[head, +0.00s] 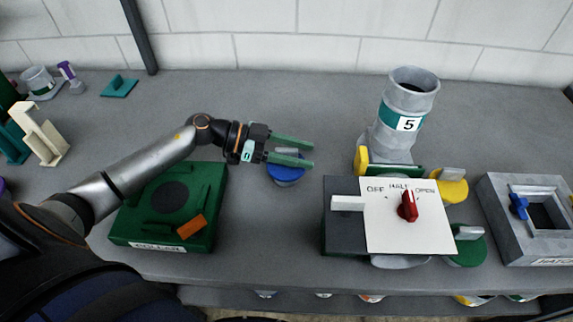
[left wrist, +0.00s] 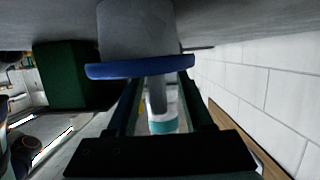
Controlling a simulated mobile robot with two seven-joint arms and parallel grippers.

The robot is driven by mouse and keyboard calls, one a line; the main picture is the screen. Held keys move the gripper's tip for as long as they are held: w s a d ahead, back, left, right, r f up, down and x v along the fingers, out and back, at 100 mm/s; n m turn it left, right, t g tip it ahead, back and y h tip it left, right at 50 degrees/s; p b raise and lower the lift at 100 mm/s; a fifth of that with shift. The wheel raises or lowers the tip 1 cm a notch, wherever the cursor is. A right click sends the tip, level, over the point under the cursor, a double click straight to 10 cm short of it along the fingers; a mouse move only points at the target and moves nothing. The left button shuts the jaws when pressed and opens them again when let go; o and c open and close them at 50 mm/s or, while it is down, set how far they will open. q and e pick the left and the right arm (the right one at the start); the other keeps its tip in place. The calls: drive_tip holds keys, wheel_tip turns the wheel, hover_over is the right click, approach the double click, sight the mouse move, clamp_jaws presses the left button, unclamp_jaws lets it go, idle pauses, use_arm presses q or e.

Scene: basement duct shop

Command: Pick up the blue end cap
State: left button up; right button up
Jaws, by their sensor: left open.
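The blue end cap (head: 286,174) sits on the grey bench in the head view, a blue disc with a pale upright tab. My left gripper (head: 309,154) comes in from the left above the cap, with its green fingers spread and open. The tab shows between the fingers in the head view. In the left wrist view the blue disc (left wrist: 140,69) lies across the fingertips, with the grey tab (left wrist: 157,95) between the fingers (left wrist: 157,92). I cannot tell whether either finger touches the tab. My right gripper is not in view.
A green box (head: 218,200) with an orange piece stands left of the cap. Right of it are a dark box with a white panel (head: 420,237) and red knob (head: 407,206), and a grey duct labelled 5 (head: 412,92). The bench behind the cap is clear.

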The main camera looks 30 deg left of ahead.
use_arm(q)
drive_tip(key=shift+c, duration=0.3)
clamp_jaws()
idle(0.4)
